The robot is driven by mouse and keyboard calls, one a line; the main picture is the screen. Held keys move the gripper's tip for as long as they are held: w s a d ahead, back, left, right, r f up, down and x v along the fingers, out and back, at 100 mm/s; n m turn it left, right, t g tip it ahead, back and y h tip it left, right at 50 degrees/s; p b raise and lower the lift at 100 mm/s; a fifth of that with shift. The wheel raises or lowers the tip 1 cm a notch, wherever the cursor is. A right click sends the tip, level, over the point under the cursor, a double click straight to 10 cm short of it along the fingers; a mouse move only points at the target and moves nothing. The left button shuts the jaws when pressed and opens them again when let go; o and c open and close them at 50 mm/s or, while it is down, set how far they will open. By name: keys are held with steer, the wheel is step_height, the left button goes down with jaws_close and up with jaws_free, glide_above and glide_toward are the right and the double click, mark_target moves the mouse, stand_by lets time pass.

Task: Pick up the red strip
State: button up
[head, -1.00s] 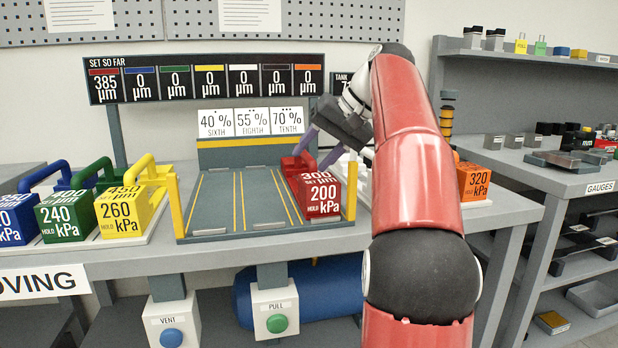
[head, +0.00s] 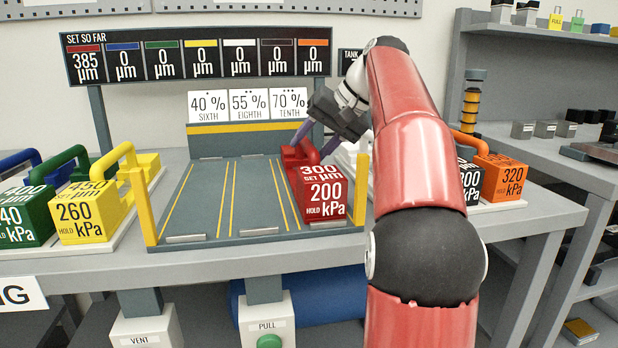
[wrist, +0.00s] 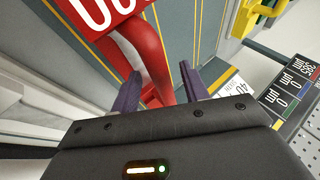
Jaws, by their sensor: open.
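The red strip is a red block (head: 322,190) marked 300 µm and 200 kPa, with a red arched handle on top. It sits upright in the rightmost lane of the grey tray (head: 205,200). My gripper (head: 318,146) is at the back of the block, by the handle. In the wrist view the red handle (wrist: 150,55) passes between the two purple fingers of my gripper (wrist: 160,88), which are apart. I cannot tell whether either finger touches it. My arm hides part of the bench to the right of the block.
Yellow (head: 90,210) and green (head: 28,218) blocks stand left of the tray. Black and orange (head: 502,180) blocks stand right. Yellow posts (head: 361,188) flank the tray front. The tray's other lanes are empty. A display board (head: 195,58) reads 385 µm under red.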

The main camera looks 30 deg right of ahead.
steer(key=x, duration=0.3)
steer(key=shift+w+f+b, duration=0.15)
steer(key=shift+b, duration=0.15)
steer(key=shift+c, duration=0.4)
jaws_close()
